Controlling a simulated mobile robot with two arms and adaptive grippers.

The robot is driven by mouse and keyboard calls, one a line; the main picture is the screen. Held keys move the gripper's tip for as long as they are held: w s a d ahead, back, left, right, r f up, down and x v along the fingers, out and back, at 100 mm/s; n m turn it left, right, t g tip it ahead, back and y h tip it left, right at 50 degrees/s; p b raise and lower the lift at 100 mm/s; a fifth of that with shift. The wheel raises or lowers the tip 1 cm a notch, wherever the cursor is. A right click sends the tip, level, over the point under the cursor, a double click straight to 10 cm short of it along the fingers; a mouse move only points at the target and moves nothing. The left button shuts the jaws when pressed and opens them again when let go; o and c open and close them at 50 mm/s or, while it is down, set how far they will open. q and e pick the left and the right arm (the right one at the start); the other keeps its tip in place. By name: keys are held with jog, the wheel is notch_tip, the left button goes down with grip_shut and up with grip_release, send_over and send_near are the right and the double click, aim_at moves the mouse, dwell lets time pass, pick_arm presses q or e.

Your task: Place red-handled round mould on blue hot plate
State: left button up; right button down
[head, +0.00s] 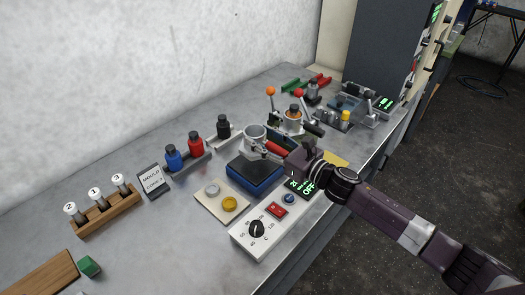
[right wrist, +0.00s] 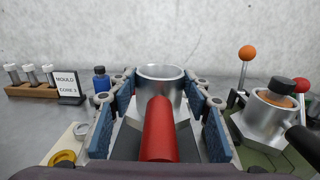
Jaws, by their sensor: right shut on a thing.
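The round metal mould (head: 255,134) is held by its red handle (head: 277,147) in my right gripper (head: 288,152). In the right wrist view the red handle (right wrist: 158,130) lies between the two blue-padded fingers, with the open metal cup (right wrist: 161,79) upright beyond it. The blue hot plate (head: 252,180) has a dark top and stands on the bench. The mould appears over the hot plate's far edge in the head view; whether it touches the plate is unclear. My left gripper is not in view.
A white control box (head: 258,236) with a dial stands in front of the hot plate. A cream tray (head: 222,204) is to its left. Blue and red bottles (head: 196,144) stand behind left. A lever press with orange and red knobs (head: 292,121) stands behind right.

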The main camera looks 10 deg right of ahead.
notch_tip(320, 180, down, 4)
jog(key=shift+f, duration=0.3)
jog(key=shift+f, duration=0.2)
jog(key=c, duration=1.1)
grip_release()
jog(key=shift+o, duration=0.3)
